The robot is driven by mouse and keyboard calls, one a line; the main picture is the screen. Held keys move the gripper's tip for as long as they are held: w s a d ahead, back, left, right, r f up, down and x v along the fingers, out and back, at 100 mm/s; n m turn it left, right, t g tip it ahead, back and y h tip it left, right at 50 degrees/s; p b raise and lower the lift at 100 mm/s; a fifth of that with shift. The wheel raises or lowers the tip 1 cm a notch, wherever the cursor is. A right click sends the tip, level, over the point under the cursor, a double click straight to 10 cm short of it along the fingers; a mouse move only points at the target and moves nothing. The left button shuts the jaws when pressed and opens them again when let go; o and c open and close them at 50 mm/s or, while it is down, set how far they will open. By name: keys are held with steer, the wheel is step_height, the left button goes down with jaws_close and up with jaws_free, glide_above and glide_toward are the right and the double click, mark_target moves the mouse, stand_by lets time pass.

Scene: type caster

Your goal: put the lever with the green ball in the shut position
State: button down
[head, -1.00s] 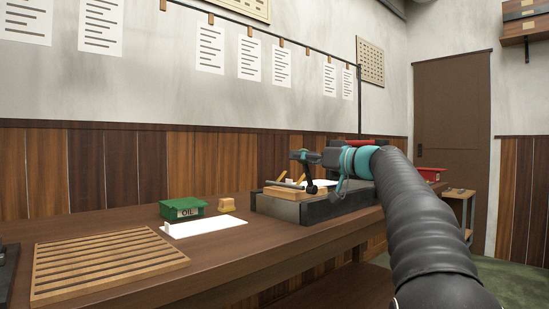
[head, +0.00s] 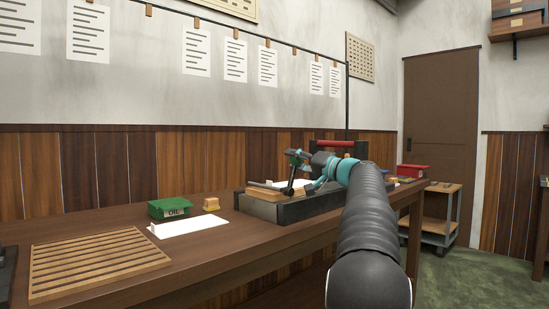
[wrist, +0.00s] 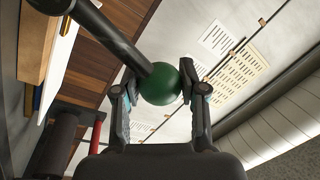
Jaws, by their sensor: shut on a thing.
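The lever's green ball (wrist: 161,85) is between the two fingers of my gripper (wrist: 160,92) in the wrist view, and the fingers are shut on it. The lever's dark rod (wrist: 112,36) runs from the ball to the upper left. In the head view my gripper (head: 294,160) is at the front of the dark machine (head: 265,208) on the bench. The lever's rod (head: 291,181) slopes down from the gripper there. The ball is small and partly covered by the fingers in the head view.
On the bench (head: 215,247) are a slatted wooden rack (head: 95,262), a green oil box (head: 168,208), a white sheet (head: 188,227) and a small tan block (head: 211,203). A cart (head: 435,212) stands at the right.

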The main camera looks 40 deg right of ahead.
steer(key=shift+d, duration=0.15)
stand_by(0.3)
steer(key=c, duration=0.6)
jaws_free()
steer(key=shift+c, duration=0.2)
steer(key=shift+s+f, duration=0.1)
steer(key=v, duration=1.2)
steer(key=shift+d, duration=0.1)
